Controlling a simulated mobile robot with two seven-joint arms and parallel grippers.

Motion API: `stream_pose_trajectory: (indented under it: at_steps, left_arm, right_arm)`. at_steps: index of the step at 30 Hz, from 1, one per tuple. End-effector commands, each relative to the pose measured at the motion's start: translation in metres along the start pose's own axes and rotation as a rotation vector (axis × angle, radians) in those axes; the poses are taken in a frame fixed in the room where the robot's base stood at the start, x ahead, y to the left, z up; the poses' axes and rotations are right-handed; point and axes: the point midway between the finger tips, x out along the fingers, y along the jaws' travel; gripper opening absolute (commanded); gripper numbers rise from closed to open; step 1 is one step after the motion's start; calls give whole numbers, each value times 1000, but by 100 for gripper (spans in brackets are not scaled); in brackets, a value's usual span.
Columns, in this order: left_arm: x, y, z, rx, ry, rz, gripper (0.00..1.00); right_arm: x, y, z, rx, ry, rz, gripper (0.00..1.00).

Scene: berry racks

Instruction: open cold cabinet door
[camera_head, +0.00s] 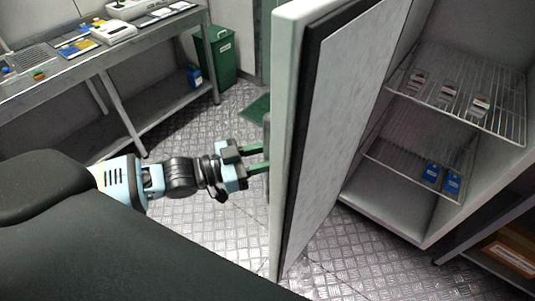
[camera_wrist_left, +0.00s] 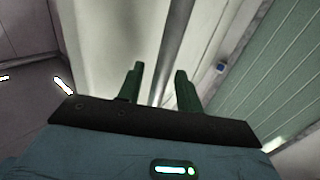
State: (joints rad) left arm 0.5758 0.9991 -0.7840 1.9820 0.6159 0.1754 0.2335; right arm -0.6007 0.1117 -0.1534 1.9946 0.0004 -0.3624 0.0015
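The cold cabinet door (camera_head: 345,110) stands swung wide open in the head view, with its pale inner panel and dark seal facing the cabinet. The cabinet (camera_head: 385,213) is open at the right, its wire shelves showing. My left gripper (camera_head: 265,157) is at the outer side of the door, its two green fingers apart and pointing at it. A grey vertical handle bar (camera_head: 267,130) shows beside the door edge. In the left wrist view the fingers (camera_wrist_left: 160,72) are apart and a grey bar (camera_wrist_left: 172,45) runs up between them. I cannot tell whether they touch it.
Small packs lie on the upper wire shelf (camera_head: 440,75), and blue packs (camera_head: 432,172) on the lower one. A metal workbench (camera_head: 100,62) with devices stands at the back left, beside a green bin (camera_head: 218,58). The patterned floor (camera_head: 190,130) between bench and door is clear.

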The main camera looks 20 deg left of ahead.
Motion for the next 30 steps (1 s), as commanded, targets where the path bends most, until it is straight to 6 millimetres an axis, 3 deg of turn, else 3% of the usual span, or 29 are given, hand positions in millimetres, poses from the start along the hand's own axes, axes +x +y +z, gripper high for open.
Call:
stream_pose_trajectory:
  at_steps: [15,30]
  left_arm:
    - [-64,0,1,0,-3,0,35]
    - [-74,0,0,0,0,1,35]
  right_arm:
    - [-2,-1,6,2,-12,-1,27]
    - [1,0,0,1,1,0,27]
